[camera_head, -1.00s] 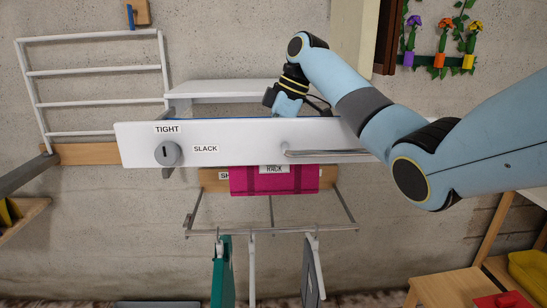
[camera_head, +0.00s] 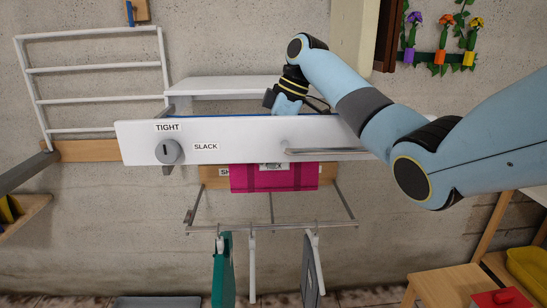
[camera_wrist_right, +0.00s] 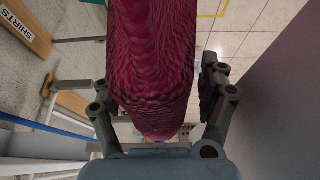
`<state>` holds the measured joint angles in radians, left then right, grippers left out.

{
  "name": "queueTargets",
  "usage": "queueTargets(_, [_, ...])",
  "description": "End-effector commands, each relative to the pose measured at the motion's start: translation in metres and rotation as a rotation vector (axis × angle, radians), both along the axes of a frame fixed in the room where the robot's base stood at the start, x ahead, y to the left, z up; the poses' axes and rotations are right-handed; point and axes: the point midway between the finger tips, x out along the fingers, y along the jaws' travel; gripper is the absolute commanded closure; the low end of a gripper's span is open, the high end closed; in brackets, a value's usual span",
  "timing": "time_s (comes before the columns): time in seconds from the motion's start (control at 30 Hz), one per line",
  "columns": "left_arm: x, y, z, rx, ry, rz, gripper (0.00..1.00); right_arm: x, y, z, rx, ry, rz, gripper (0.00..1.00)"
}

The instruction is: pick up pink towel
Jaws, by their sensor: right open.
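The pink towel (camera_head: 274,179) shows in the head view just below the white panel, which hides its upper part. In the right wrist view the towel (camera_wrist_right: 155,60) is a thick, textured, dark pink form filling the middle. My right gripper (camera_wrist_right: 157,88) is open, with one finger on each side of the towel. Whether the fingers touch the towel I cannot tell. In the head view my right wrist reaches down behind the white panel, which hides the fingers. My left gripper is not in view.
The white panel (camera_head: 235,145) with a knob and a bar handle stands in front of my right wrist. Below the towel is a metal rack (camera_head: 290,226) with a green item (camera_head: 222,272) and a grey item (camera_head: 312,268) hanging. A white shelf (camera_head: 225,86) is behind.

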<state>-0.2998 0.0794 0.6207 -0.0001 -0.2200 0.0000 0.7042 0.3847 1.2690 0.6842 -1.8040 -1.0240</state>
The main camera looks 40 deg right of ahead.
Motion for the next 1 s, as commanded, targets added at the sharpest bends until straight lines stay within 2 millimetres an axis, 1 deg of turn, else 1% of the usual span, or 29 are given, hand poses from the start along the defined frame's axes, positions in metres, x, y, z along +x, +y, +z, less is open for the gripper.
queueTargets(0.1, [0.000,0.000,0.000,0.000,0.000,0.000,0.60,0.000,0.000,0.000,0.000,0.000,0.000,0.23])
queueTargets(0.6, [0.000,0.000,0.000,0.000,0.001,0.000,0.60,0.000,0.000,0.000,0.000,0.000,0.000,0.87])
queueTargets(0.83, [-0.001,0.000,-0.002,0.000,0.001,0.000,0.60,0.000,0.000,0.001,0.000,-0.002,0.001,0.88])
queueTargets(0.93, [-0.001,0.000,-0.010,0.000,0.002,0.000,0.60,0.001,0.000,0.003,-0.001,-0.004,0.002,0.88])
queueTargets(1.0, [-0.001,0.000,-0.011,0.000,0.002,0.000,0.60,0.002,0.000,0.017,0.000,-0.006,0.000,0.88])
